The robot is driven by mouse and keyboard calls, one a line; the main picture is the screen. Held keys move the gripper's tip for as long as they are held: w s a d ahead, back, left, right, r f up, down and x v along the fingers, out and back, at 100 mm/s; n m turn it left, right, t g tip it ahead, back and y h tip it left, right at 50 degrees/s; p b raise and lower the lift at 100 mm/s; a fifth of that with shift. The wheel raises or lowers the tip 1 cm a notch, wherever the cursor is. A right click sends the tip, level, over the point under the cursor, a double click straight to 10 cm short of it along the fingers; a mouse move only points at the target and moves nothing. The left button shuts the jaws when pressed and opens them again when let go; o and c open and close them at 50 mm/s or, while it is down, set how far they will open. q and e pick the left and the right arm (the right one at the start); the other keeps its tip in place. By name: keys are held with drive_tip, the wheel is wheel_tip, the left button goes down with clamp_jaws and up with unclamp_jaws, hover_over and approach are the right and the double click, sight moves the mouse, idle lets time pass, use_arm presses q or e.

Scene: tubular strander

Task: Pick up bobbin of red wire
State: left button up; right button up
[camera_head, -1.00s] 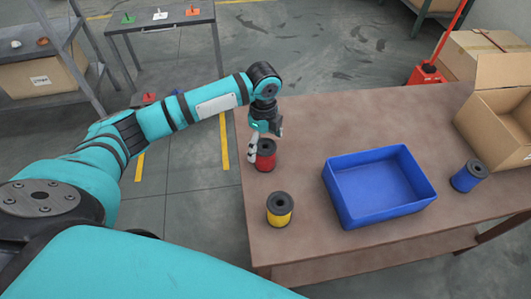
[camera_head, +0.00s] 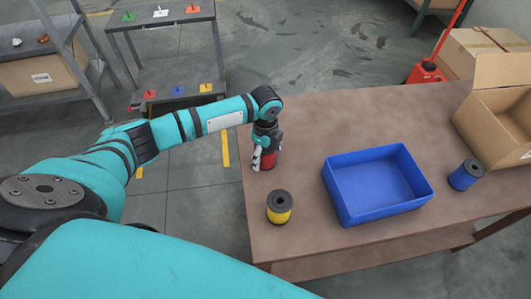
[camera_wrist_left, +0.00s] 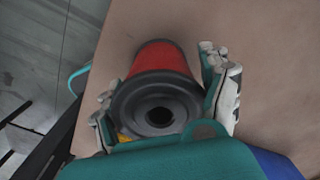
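The bobbin of red wire (camera_head: 269,160) stands upright near the left edge of the brown table (camera_head: 300,120), mostly covered by my left gripper (camera_head: 264,157) in the head view. In the left wrist view, the red bobbin (camera_wrist_left: 160,90) shows its dark round flange with a centre hole. My left gripper's fingers (camera_wrist_left: 165,100) stand on either side of the bobbin, with a gap visible between the right finger and the red wire. The gripper looks open around it. My right gripper is not in view.
A yellow bobbin (camera_head: 279,207) stands just in front of the red one. A blue bin (camera_head: 350,208) is at mid-table, with a blue bobbin (camera_head: 466,175) right of it. An open cardboard box (camera_head: 490,135) is at the right. The table's back middle is clear.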

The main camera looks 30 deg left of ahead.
use_arm(q)
drive_tip(key=c, duration=1.1)
drive_tip(key=shift+w+r, duration=0.1)
drive_tip(key=shift+r, duration=0.5)
wheel_tip(320, 180, up, 9)
drive_tip(key=b, duration=0.1)
